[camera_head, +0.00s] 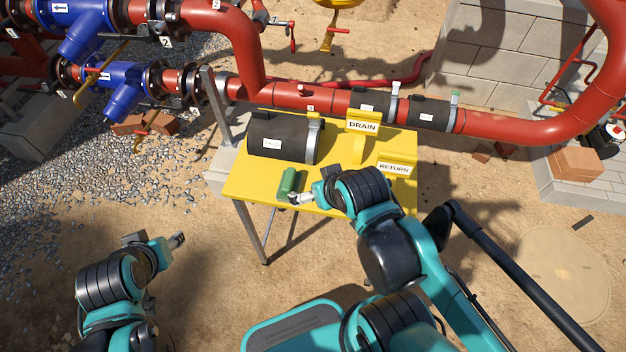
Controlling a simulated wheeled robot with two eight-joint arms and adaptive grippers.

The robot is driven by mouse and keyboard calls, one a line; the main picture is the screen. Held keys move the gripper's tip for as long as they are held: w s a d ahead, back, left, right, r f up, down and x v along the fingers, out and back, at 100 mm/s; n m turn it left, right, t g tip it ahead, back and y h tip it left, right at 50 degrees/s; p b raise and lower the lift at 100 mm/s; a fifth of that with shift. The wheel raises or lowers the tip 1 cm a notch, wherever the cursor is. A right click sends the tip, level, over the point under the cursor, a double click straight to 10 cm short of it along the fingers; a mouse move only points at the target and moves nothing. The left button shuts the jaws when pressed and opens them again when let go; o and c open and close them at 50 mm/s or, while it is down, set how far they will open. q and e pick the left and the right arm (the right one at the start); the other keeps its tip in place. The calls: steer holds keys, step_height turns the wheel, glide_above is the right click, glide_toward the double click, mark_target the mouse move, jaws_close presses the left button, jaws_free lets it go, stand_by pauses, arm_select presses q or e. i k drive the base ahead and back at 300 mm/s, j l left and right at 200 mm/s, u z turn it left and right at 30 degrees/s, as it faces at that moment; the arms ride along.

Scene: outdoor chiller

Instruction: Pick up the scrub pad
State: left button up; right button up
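A green block-like item, which looks like the scrub pad (287,181), lies on the yellow table (248,188) near its front edge. My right gripper (294,198) reaches in from the right, with its fingertips right at the pad's lower end. I cannot tell whether they touch or straddle it, or how far apart the fingers are. My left gripper (179,239) is over the sandy ground at the lower left, away from the table. Its fingers are too small to judge.
A black insulated cylinder (270,142) lies on the table behind the pad. Yellow DRAIN (362,127) and RETURN (394,168) signs stand to the right. Red pipes (300,96) run behind the table. Open ground lies to the left.

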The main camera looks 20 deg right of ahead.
mark_target(291, 181)
steer(key=z, duration=0.55)
steer(key=i+j+z, duration=0.45)
steer(key=j+z, duration=0.15)
steer(key=j, duration=0.15)
